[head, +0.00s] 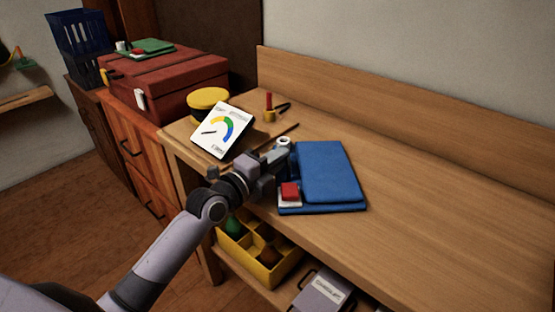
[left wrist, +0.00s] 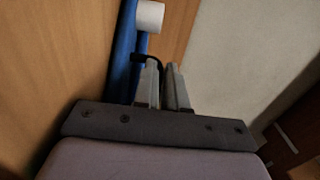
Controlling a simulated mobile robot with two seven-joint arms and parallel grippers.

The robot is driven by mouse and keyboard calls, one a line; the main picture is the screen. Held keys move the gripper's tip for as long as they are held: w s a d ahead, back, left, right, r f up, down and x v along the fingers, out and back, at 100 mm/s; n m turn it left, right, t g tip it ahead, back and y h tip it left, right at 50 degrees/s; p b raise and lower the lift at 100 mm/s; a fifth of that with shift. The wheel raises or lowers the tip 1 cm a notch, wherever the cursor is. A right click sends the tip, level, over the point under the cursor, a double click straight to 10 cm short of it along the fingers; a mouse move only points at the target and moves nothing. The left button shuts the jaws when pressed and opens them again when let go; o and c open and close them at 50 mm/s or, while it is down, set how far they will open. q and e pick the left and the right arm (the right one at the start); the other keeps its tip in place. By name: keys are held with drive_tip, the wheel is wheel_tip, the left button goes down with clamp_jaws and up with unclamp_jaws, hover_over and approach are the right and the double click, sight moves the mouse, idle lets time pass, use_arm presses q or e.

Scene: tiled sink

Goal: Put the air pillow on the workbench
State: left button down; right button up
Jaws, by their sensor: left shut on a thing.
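The blue, flat, folded thing (head: 328,170), which looks to be the air pillow, lies on the wooden workbench (head: 420,215). A red and white piece (head: 289,193) sits at its near left corner, and a small white cylinder (head: 284,142) is at its far left. My left gripper (head: 280,155) is at its left edge. In the left wrist view the fingers (left wrist: 163,75) are nearly together, beside the blue edge (left wrist: 126,45) and a dark loop. The white cylinder (left wrist: 150,16) shows past them. The exact gripping spot is hard to make out. My right gripper is out of view.
A white gauge card (head: 222,130), a yellow round tin (head: 208,104) and a red-handled tool (head: 268,107) are on the bench's left end. A yellow bin (head: 262,268) and a grey case (head: 320,290) sit below. The bench's right side is clear.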

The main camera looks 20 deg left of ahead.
use_arm(q)
drive_tip(key=c, duration=1.2)
unclamp_jaws()
drive_tip(key=shift+f, duration=0.1)
drive_tip(key=shift+s+a, duration=0.1)
drive_tip(key=shift+s, duration=0.35)
drive_tip(key=v, duration=1.1)
drive_tip(key=s+d+f+n+g+y, duration=0.1)
drive_tip(key=s+f+n+g, duration=0.1)
drive_tip(key=s+f+n, duration=0.3)
drive_tip(key=s+d+f+n+g+y, duration=0.1)
drive_tip(key=s+d+f+n+g, duration=0.1)
drive_tip(key=s+f+n, duration=0.4)
drive_tip(key=s+d+f+n+g+y, duration=0.1)
drive_tip(key=s+f+n, duration=0.4)
drive_tip(key=f, duration=0.9)
drive_tip(key=n+g, duration=0.1)
drive_tip(key=n, duration=0.2)
drive_tip(key=shift+s+d+n+g+y, duration=0.25)
drive_tip(key=shift+d+n+g+y, duration=0.05)
drive_tip(key=shift+d+n, duration=0.1)
